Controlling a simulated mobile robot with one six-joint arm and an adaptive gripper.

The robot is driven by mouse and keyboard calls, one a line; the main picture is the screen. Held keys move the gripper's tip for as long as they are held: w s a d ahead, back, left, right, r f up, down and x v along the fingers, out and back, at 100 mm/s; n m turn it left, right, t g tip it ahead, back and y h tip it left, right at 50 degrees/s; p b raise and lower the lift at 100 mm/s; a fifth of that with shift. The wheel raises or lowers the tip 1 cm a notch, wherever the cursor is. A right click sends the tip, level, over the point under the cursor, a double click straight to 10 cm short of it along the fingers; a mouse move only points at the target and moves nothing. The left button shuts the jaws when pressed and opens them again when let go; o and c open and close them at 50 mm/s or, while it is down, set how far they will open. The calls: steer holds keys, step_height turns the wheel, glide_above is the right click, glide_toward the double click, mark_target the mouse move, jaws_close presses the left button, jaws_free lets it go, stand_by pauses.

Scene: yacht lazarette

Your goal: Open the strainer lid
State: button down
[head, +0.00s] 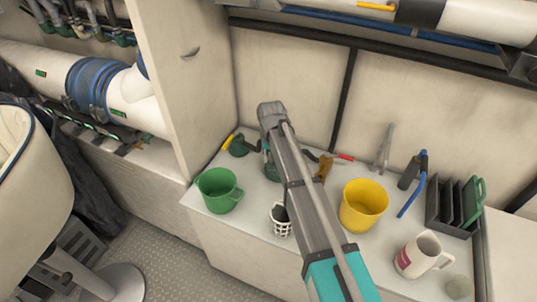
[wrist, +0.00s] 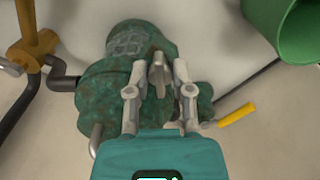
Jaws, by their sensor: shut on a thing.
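The strainer is a mottled green body (wrist: 100,88) with a meshed grey-green round part (wrist: 128,42) at its upper left in the wrist view. A grey upright tab (wrist: 158,72) stands on it, which looks like the lid's handle. My gripper (wrist: 158,80) has one finger on either side of this tab and is shut on it. The fingers partly cover the lid, and I cannot tell whether the lid is seated or loosened. In the head view the green strainer (head: 240,147) shows on the counter, largely hidden behind my arm.
A green mug (head: 219,190) stands left on the counter (head: 237,235). A tall cabinet panel (head: 181,80) stands at left.

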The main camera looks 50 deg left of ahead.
steer(key=shift+s, duration=0.25)
steer(key=shift+w+a+r+p, duration=0.15)
steer(key=shift+r+p, duration=0.25)
steer(key=shift+p, duration=0.15)
steer(key=shift+w+r, duration=0.1)
steer(key=shift+w, duration=0.15)
stand_by(0.8)
